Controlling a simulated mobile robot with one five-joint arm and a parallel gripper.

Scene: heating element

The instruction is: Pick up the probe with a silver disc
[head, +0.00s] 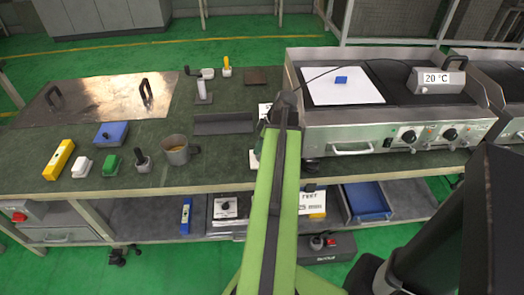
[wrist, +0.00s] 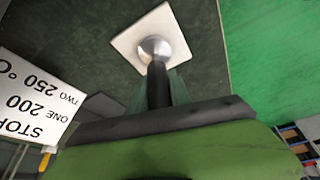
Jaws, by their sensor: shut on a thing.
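The probe with a silver disc shows in the wrist view: its rounded silver end (wrist: 155,47) is over a white square tile (wrist: 177,27), with a black handle (wrist: 158,86) running down to my gripper (wrist: 160,108). My gripper is shut on that handle. I cannot tell whether the silver end touches the tile. In the head view my gripper (head: 286,102) is at the left side of the hot plate unit, and my green arm hides the probe.
The hot plate unit (head: 352,138) bears a white sheet (head: 345,92) with a blue block and a 20 °C display (head: 441,79). A printed card (wrist: 35,105) lies left of the probe in the wrist view. A metal mug (head: 177,152) and several small tools stand left on the bench.

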